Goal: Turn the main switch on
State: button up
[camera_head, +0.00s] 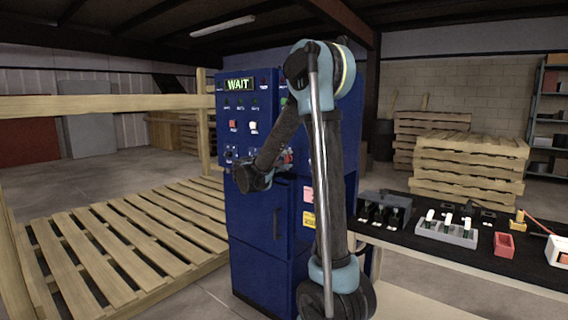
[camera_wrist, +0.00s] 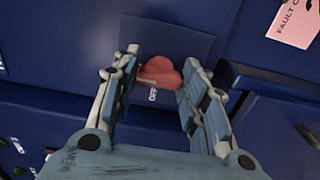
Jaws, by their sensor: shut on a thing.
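The main switch is a red rotary knob (camera_wrist: 160,72) on the dark blue cabinet face. In the wrist view it sits between the two fingertips of my gripper (camera_wrist: 161,76), which is shut on it. White letters that look like "OFF" show on the plate just below the knob. In the head view my arm stands in front of the blue control cabinet (camera_head: 262,225) and hides most of the knob and fingers. The lit sign (camera_head: 239,84) on the cabinet reads "WAIT".
A row of buttons and lamps (camera_head: 240,105) is on the cabinet's upper panel. A wooden pallet platform (camera_head: 125,245) lies at the left. A black-topped bench (camera_head: 455,255) with trays stands at the right. Stacked pallets (camera_head: 468,165) stand behind it.

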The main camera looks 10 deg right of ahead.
jog(key=shift+s+d+f, duration=0.1)
jog(key=shift+s+f, duration=0.05)
jog(key=shift+f, duration=0.05)
jog(key=o, duration=0.9)
jog(key=shift+o, duration=0.8)
jog(key=shift+r, duration=0.1)
jog(key=v, duration=1.2)
